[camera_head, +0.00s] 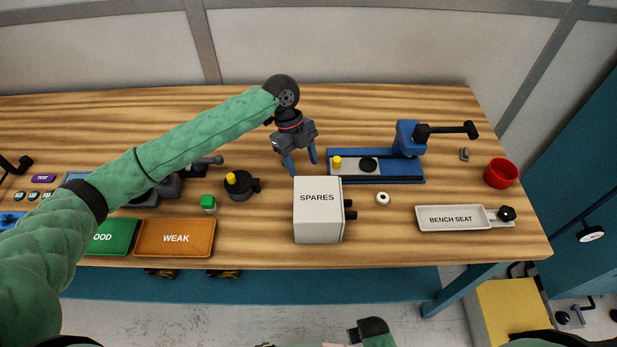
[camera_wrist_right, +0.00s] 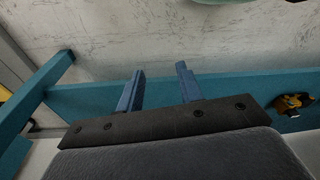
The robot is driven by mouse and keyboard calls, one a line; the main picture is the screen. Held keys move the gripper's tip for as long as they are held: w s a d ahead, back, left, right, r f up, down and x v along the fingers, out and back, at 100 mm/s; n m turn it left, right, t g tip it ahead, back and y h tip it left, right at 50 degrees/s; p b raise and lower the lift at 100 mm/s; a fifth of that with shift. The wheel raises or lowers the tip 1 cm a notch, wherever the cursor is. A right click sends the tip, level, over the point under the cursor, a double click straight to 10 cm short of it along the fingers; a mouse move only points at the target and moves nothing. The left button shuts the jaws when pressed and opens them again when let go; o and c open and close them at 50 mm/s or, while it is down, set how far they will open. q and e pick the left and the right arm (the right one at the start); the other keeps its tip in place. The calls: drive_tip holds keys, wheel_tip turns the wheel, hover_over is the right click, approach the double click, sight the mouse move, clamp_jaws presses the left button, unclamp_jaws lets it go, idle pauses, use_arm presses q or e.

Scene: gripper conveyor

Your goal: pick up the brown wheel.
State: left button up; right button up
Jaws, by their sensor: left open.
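I cannot make out a brown wheel in either view. A small white ring-shaped part (camera_head: 382,198) with a dark centre lies on the table right of the white SPARES box (camera_head: 317,215), which hides the table behind it. My left gripper (camera_head: 303,170) points down just behind the box, its blue fingers apart and empty. My right gripper shows in the right wrist view (camera_wrist_right: 158,90), with its fingers apart and nothing between them. It is away from the tabletop objects.
A blue press (camera_head: 410,140) stands behind, its base holding a yellow peg. An orange WEAK tray (camera_head: 175,238), a BENCH SEAT tray (camera_head: 450,218) and a red cup (camera_head: 501,173) are on the wooden table.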

use_arm(q)
drive_tip(key=shift+p+x, duration=0.6)
drive_tip(key=shift+x, duration=0.65)
drive_tip(key=shift+s+d+f, duration=0.2)
drive_tip(key=shift+s+f, duration=0.05)
drive_tip(key=shift+f, duration=0.2)
use_arm(e)
drive_tip(key=shift+s+d+f, duration=0.15)
drive_tip(key=shift+d+f, duration=0.05)
drive_tip(key=shift+f, duration=0.5)
drive_tip(key=shift+s+d+f, duration=0.1)
drive_tip(key=shift+d+f, duration=0.05)
drive_tip(key=shift+f, duration=0.6)
drive_tip(key=shift+s+d+f, duration=0.15)
drive_tip(key=shift+d+f, duration=0.05)
drive_tip(key=shift+f, duration=0.5)
use_arm(q)
drive_tip(key=c, duration=1)
use_arm(e)
drive_tip(key=shift+s, duration=0.1)
